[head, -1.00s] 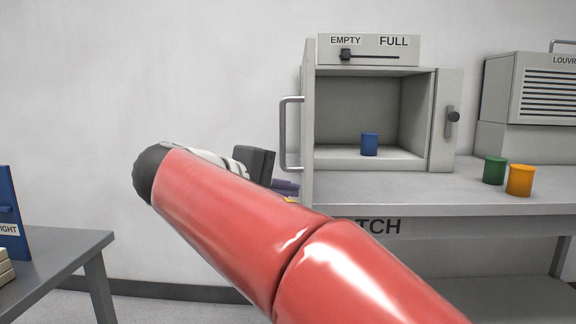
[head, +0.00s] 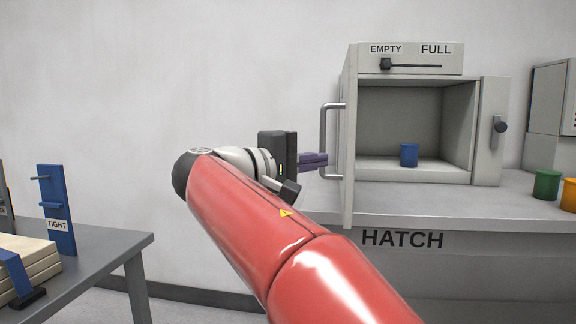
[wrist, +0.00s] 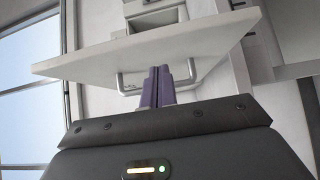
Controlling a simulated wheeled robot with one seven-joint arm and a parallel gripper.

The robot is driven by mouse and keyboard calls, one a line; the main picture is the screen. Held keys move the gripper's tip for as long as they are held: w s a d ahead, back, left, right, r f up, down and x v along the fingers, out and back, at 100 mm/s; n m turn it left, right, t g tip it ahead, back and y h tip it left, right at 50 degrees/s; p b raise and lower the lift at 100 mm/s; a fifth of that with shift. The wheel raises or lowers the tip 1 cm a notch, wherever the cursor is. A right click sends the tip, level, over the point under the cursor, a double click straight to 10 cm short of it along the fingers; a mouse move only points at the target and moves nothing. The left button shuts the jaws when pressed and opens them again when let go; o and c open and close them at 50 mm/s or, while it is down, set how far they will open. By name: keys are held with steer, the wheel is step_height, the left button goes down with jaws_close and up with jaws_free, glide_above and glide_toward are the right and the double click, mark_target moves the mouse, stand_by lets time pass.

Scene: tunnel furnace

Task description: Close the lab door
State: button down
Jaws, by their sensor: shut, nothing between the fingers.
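The hatch door (head: 348,140) stands open on the left side of a grey box, seen nearly edge-on in the head view. A metal bar handle (head: 324,142) is on its outer left face. My gripper (head: 322,160) is shut and empty, with its purple fingertips close to the handle. In the wrist view the door (wrist: 190,43) is a pale tilted panel, and the fingers (wrist: 158,72) point at it between the two ends of the handle (wrist: 128,85). I cannot tell whether they touch it.
A blue cup (head: 409,155) stands inside the open box. A dark latch knob (head: 500,125) is on its right frame and an EMPTY/FULL slider (head: 410,65) on top. Green (head: 546,184) and orange (head: 569,194) cups stand on the bench at right. A table (head: 115,244) is at left.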

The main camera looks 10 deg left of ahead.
steer(key=shift+s+d, duration=0.1)
steer(key=shift+d, duration=1.2)
